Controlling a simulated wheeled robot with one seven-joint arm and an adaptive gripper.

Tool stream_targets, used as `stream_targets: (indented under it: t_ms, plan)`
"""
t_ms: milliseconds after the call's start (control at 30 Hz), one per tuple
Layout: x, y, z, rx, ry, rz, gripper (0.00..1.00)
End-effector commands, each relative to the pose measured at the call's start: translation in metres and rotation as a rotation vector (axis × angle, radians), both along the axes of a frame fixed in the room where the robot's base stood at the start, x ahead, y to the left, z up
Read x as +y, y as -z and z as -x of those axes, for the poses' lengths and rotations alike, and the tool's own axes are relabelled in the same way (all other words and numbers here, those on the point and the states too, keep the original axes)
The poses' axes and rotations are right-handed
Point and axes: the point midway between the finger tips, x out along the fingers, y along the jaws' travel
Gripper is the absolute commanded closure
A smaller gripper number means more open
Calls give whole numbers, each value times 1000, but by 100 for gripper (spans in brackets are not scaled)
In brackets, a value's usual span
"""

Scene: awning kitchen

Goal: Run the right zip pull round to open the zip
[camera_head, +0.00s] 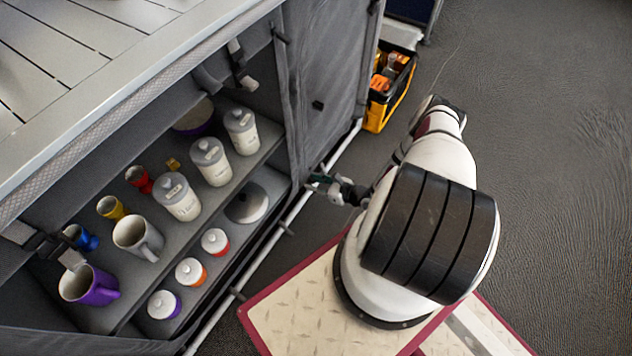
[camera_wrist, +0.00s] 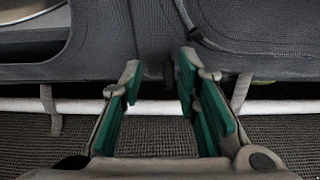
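The grey fabric kitchen cupboard has a closed front panel (camera_head: 325,80) to the right of its open shelves. My gripper (camera_head: 328,187) is low at this panel's bottom left corner, just above the floor. In the wrist view my gripper (camera_wrist: 161,72) is open, its green-padded fingers apart. A small dark tab (camera_wrist: 168,74), seemingly the zip pull, hangs at the fabric's lower edge between the fingertips, nearer the right one. I see no clear contact with it. In the head view the pull is too small or hidden to make out at my gripper.
Open shelves (camera_head: 205,225) hold several canisters, mugs and lidded jars. A white frame tube (camera_head: 250,270) runs along the cupboard's foot. A black and yellow crate (camera_head: 388,95) stands beyond the panel. The grey floor (camera_head: 550,120) at right is clear.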

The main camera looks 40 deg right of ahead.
Motion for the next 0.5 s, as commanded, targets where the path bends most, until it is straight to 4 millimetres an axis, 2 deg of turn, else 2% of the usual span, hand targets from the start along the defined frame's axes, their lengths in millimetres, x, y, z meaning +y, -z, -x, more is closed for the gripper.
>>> stream_targets:
  t_ms: [267,500]
  plan:
    - [-6,-3,6,0,5,3,71]
    - [-19,-19,42,1,6,3,71]
